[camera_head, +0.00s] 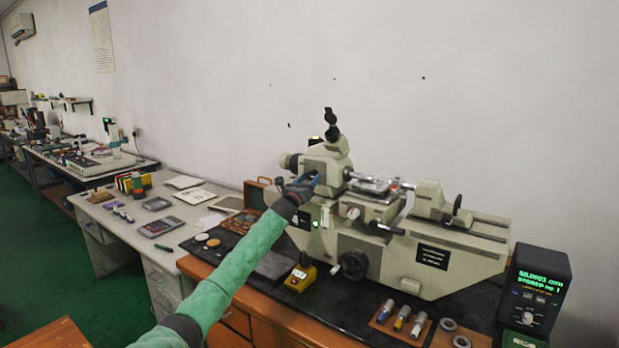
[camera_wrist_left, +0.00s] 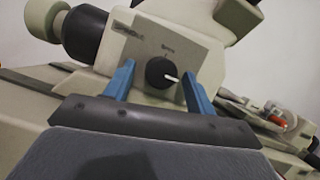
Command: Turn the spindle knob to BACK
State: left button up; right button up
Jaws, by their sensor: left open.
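The spindle knob (camera_wrist_left: 161,73) is a small black round knob with a white pointer line, on the cream face of the measuring machine. Its pointer points to the right in the left wrist view. A small label sits above it, too small to read surely. My left gripper (camera_wrist_left: 158,84) is open, with one blue finger on each side of the knob and gaps between. In the head view my left gripper (camera_head: 304,184) is at the machine's left end, and it hides the knob there. My right gripper is not in view.
The machine (camera_head: 390,255) stands on a black mat. A wooden case (camera_head: 256,196) is behind.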

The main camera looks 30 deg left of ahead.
pick_arm(q)
jog(key=shift+w, duration=0.3)
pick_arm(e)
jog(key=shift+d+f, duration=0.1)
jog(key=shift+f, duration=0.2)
pick_arm(q)
jog(key=shift+r, duration=0.1)
jog(key=shift+c, duration=0.2)
jog(key=c, duration=0.9)
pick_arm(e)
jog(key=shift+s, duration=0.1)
